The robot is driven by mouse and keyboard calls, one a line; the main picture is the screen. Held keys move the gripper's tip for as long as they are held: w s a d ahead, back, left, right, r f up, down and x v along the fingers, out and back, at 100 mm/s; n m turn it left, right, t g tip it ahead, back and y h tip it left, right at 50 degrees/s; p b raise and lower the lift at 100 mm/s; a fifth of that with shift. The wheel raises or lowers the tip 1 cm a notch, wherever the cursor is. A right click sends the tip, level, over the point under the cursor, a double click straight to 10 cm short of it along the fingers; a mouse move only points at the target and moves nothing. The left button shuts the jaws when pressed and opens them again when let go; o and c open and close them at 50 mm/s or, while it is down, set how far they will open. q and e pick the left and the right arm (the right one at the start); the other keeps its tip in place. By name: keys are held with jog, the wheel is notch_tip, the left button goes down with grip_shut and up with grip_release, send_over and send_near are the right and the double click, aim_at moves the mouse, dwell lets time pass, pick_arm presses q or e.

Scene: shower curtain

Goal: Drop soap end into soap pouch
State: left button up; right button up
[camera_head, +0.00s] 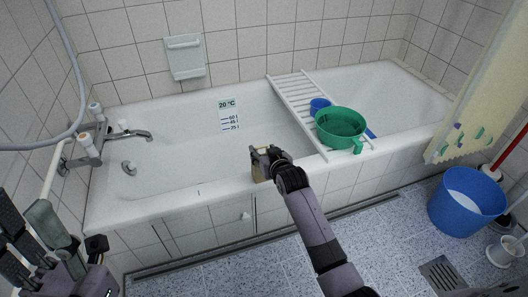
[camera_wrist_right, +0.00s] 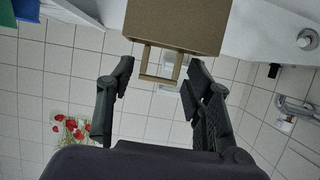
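My right gripper (camera_head: 266,162) is over the front rim of the bathtub. In the right wrist view, its two fingers (camera_wrist_right: 162,66) are apart. A tan, box-like thing (camera_wrist_right: 172,24) with a small square frame stands in front of the fingers; the frame lies between them with gaps at both sides. The tan thing also shows beside the gripper in the head view (camera_head: 257,173). I cannot tell whether it is the soap pouch. No soap end can be made out. My left gripper (camera_head: 22,222) is at the lower left, partly cut off, its fingers apart and seemingly empty.
The white bathtub (camera_head: 190,190) has a tap (camera_head: 130,133) at left. A slatted rack (camera_head: 288,100) crosses it, with a green basin (camera_head: 342,127) and blue cup (camera_head: 319,105). A white wall dish (camera_head: 185,57) hangs behind. A blue bucket (camera_head: 466,208) and curtain (camera_head: 480,90) are at right.

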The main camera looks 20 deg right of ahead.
jog(key=shift+o, duration=1.2)
jog(key=shift+s, duration=0.1)
